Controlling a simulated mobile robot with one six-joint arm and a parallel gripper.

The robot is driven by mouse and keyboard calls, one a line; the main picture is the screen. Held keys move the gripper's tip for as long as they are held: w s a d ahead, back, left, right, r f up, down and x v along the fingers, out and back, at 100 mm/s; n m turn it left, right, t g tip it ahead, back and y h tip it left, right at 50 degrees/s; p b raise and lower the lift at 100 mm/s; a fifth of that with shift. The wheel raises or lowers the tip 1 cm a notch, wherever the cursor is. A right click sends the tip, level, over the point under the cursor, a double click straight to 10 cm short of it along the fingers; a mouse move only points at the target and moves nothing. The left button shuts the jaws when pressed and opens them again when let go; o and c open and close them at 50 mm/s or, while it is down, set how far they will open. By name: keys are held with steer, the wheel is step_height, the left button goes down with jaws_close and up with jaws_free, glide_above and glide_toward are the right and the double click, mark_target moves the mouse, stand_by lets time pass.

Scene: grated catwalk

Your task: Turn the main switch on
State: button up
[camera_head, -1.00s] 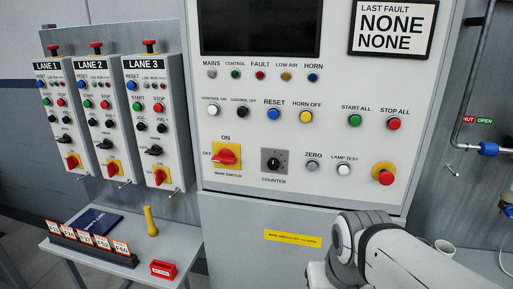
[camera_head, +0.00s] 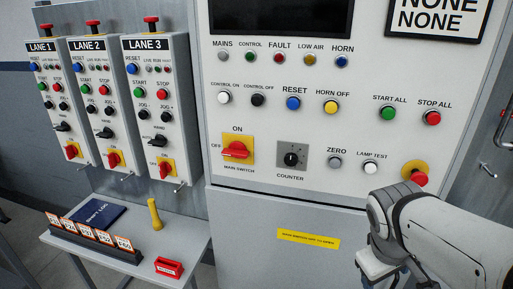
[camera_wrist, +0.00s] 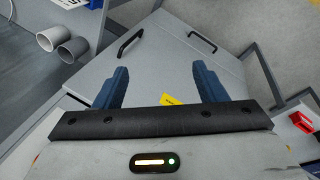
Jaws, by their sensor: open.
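The main switch (camera_head: 236,150) is a red rotary handle on a yellow plate, low on the left of the large grey panel in the head view. Its handle lies about horizontal, pointing toward the OFF mark at left, with ON printed above. My arm enters at the lower right of the head view, well right of the switch and below the emergency stop; its fingers are not seen there. In the wrist view my gripper (camera_wrist: 158,88) is open and empty, its two blue fingers wide apart, above a grey cabinet surface. The switch is not seen in the wrist view.
A counter knob (camera_head: 291,156) sits just right of the switch. A red emergency stop (camera_head: 415,173) is near my arm. Three lane boxes (camera_head: 158,105) stand at left, above a side table (camera_head: 196,237) with a yellow-handled object and red block. Two grey cups (camera_wrist: 62,45) show in the wrist view.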

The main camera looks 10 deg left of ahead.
steer(key=shift+o, duration=1.4)
steer(key=w+a+n+t+h+b, duration=0.1)
steer(key=w+a+n+t+h, duration=0.1)
steer(key=w+n, duration=0.5)
steer(key=shift+a+r+n+h, duration=0.3)
steer(key=shift+a+h, duration=0.25)
steer(key=shift+h, duration=0.05)
steer(key=shift+o, duration=1.1)
steer(key=w+a+r+n+t+h+b, duration=0.1)
steer(key=w+a+r+n+t, duration=0.1)
steer(key=w+a+n+t, duration=0.2)
steer(key=w+a+n, duration=0.3)
steer(key=shift+a+r, duration=0.15)
steer(key=shift+a, duration=0.25)
steer(key=n+t+y+b, duration=0.1)
steer(key=n+t+y, duration=0.5)
steer(key=n+t, duration=0.65)
glide_toward(233, 154)
step_height(233, 154, up, 2)
steer(key=w+n+g, duration=0.1)
steer(key=n+g, duration=0.2)
steer(key=shift+m, duration=0.25)
steer(key=w, duration=0.7)
steer(key=shift+w+d+r+p, duration=0.2)
steer(key=shift+w+p, duration=0.15)
